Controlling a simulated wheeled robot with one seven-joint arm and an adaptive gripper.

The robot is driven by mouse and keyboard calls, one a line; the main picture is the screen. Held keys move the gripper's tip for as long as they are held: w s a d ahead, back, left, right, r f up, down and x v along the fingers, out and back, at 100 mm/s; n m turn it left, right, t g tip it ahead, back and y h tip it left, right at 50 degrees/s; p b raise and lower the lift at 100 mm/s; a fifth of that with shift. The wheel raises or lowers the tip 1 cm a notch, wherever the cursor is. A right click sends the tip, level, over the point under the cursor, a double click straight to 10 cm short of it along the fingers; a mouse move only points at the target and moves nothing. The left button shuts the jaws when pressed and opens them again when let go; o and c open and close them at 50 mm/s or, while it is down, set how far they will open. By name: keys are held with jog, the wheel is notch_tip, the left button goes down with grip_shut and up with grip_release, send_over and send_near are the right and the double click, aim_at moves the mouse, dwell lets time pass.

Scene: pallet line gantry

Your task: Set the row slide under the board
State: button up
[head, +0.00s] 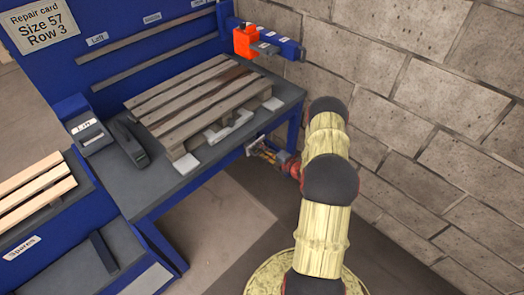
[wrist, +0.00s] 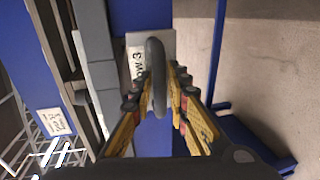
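In the wrist view a dark grey bar-shaped handle (wrist: 156,75) stands in front of a pale plate marked "ROW 3" (wrist: 138,65). My gripper (wrist: 157,84) has one yellow finger on each side of this handle. Thin gaps seem to show beside it, so the fingers look open around it. In the head view my gripper (head: 262,150) is low beside the right end of the bench, partly hidden by the arm. A wooden pallet (head: 195,100) lies on the bench, its boards running lengthwise, one of them darker brown. The slide's body is not clear in the head view.
A repair card (head: 42,24) reads "Size 57 Row 3". A black tool (head: 130,143) and a labelled grey box (head: 90,134) sit left of the pallet. Spare boards (head: 35,190) lie at far left. An orange block (head: 245,41) is on a blue rail. A block wall (head: 430,120) bounds the right.

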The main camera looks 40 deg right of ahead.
jog(key=shift+c, duration=1.2)
grip_shut()
jog(key=shift+s, duration=0.15)
jog(key=f+p+v, duration=0.3)
jog(key=v, duration=1.3)
jog(key=shift+s+f, duration=0.25)
jog(key=shift+s, duration=0.45)
jog(key=shift+d, duration=0.1)
jog(key=shift+o, duration=1.4)
grip_release()
jog(key=shift+s+d, duration=0.1)
jog(key=shift+s, duration=0.05)
jog(key=shift+r, duration=0.1)
